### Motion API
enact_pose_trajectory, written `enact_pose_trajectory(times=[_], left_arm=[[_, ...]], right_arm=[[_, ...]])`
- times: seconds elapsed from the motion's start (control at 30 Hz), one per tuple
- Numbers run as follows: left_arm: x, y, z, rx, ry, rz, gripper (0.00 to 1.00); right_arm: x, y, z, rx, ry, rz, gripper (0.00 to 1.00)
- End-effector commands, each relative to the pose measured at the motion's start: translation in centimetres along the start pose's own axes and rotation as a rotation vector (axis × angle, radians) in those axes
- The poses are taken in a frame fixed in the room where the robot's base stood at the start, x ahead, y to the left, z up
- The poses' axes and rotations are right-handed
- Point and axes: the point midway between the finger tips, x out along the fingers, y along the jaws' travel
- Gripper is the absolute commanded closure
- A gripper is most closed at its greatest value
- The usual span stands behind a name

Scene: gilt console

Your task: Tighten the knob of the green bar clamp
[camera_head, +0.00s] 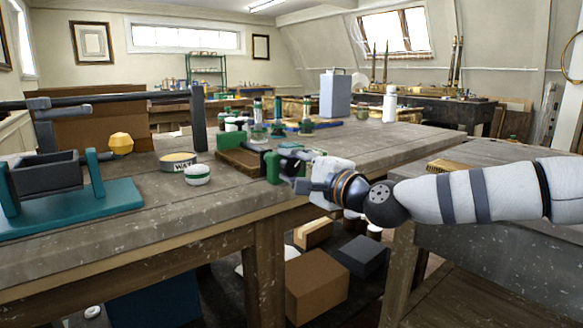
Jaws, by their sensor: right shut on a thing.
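The green bar clamp (272,168) stands at the front edge of the wooden workbench, near the middle of the view. Only its green body shows clearly, and its knob is hidden by my gripper. My right gripper (293,165) reaches in from the right, its dark fingers against the right side of the clamp. It is shut, and it appears to be on the knob, though the fingers cover the contact. My left gripper is not in view.
A brown wooden tray (240,162) lies behind the clamp. A round tin (178,161) and a white-and-green jar (197,175) stand to its left. A teal-based device (75,212) fills the bench's left end. Bottles and a grey can (335,95) stand farther back.

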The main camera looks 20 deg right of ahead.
Motion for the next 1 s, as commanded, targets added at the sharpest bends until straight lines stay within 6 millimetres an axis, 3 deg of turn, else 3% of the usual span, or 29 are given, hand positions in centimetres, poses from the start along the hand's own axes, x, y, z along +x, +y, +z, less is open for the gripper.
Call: enact_pose_trajectory(times=[0.03,0.1,0.47,0.57,0.8,1.0], left_arm=[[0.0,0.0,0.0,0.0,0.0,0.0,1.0],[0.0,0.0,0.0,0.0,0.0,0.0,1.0],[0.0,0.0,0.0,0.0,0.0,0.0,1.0],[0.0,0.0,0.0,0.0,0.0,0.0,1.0],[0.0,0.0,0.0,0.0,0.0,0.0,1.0],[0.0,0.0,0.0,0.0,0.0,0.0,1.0]], right_arm=[[-0.1,0.5,0.0,0.001,-0.001,0.01,0.63],[-0.1,0.5,0.0,0.001,-0.001,0.009,0.47],[-0.5,0.2,0.0,0.0,-0.001,0.004,0.46],[-2.3,0.1,-0.1,0.002,0.0,0.003,0.46],[-8.8,0.1,-0.1,0.004,0.001,0.002,0.46],[-11.8,0.1,-0.1,0.002,0.001,0.003,0.46]])
